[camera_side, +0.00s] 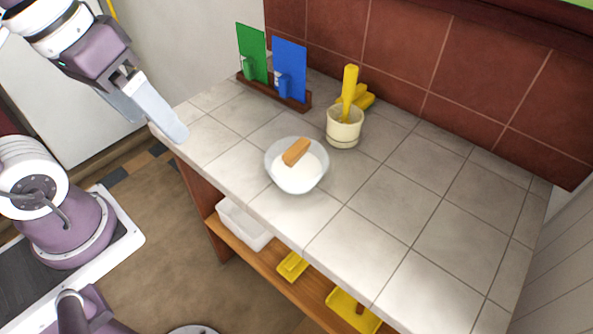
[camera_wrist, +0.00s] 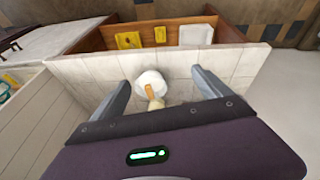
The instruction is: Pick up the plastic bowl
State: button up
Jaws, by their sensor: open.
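The plastic bowl (camera_side: 297,178) is whitish and translucent. It stands upright on the tiled counter, with a brown block-like piece (camera_side: 296,151) in it. It also shows in the wrist view (camera_wrist: 151,78), between and beyond my two fingers. My gripper (camera_side: 165,115) is at the counter's left end in the side view, above and well apart from the bowl. In the wrist view my gripper (camera_wrist: 160,88) has its fingers wide apart with nothing between them. In the side view one finger mostly hides the other.
A cream cup (camera_side: 345,131) holding a yellow-handled tool stands just behind the bowl. A wooden rack (camera_side: 275,93) with green and blue boards stands at the back. The counter's right side (camera_side: 440,200) is clear. A shelf below holds a white tub (camera_side: 243,226) and yellow trays.

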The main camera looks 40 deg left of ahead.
jog(key=w+d+f+n+g+h, duration=0.3)
jog(key=w+f+n+g+h, duration=0.3)
jog(key=w, duration=0.3)
jog(key=n+t+h, duration=0.4)
jog(key=n+h, duration=0.2)
jog(key=n, duration=0.5)
send_near(291, 147)
jog(key=d+f, duration=0.1)
jog(key=f, duration=0.1)
jog(key=shift+n, duration=0.3)
jog(key=x, duration=0.7)
jog(key=shift+w+d+r, duration=0.2)
jog(key=shift+w+r, duration=0.05)
jog(key=shift+w, duration=0.15)
jog(key=shift+h, duration=0.3)
grip_shut()
